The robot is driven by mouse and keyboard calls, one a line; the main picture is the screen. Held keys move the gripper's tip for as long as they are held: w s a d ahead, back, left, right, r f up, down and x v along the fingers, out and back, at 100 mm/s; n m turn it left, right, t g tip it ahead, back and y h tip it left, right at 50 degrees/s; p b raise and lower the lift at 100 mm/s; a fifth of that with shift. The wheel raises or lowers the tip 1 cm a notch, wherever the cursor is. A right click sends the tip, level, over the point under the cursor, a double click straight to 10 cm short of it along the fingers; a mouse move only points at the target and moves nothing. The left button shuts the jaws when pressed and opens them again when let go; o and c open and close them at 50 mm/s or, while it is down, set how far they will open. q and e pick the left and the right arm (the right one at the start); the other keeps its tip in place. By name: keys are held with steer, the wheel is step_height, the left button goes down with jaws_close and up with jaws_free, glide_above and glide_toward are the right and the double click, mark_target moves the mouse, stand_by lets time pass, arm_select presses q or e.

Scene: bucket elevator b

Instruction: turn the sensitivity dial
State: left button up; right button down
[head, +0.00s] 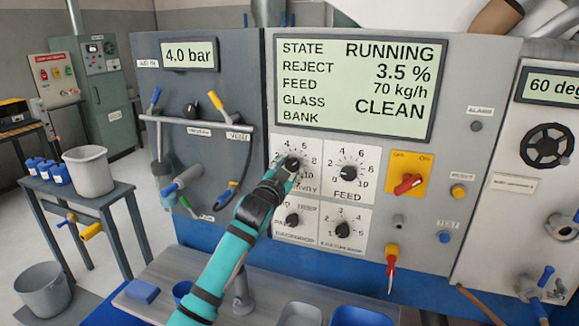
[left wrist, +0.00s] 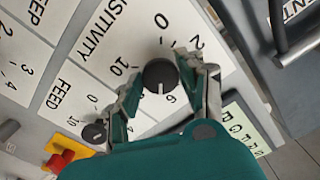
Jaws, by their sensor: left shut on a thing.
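The sensitivity dial (head: 293,162) is a round black knob on a white scale plate at the upper left of the dial group, under the big display. In the left wrist view the dial (left wrist: 160,76) sits between the two fingers, its white mark pointing near the 6. My left gripper (head: 290,168) is shut on the dial and covers part of its plate and lettering in the head view. The two fingers of the left gripper (left wrist: 159,79) lie on opposite sides of the knob. My right gripper is in neither view.
The feed dial (head: 346,170) is close on the right, with a red switch on a yellow plate (head: 408,182) beyond it. Two more dials sit below. Levers and a bar (head: 195,122) stick out on the left panel. Trays (head: 300,314) lie below on the bench.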

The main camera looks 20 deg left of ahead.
arm_select(q)
steer(key=shift+m, duration=0.6)
steer(key=shift+p, duration=0.3)
steer(key=o, duration=1.1)
steer(key=shift+o, duration=0.2)
steer(key=shift+s, duration=0.1)
steer(key=s, duration=1.1)
steer(key=shift+s+a, duration=0.25)
steer(key=shift+s, duration=0.15)
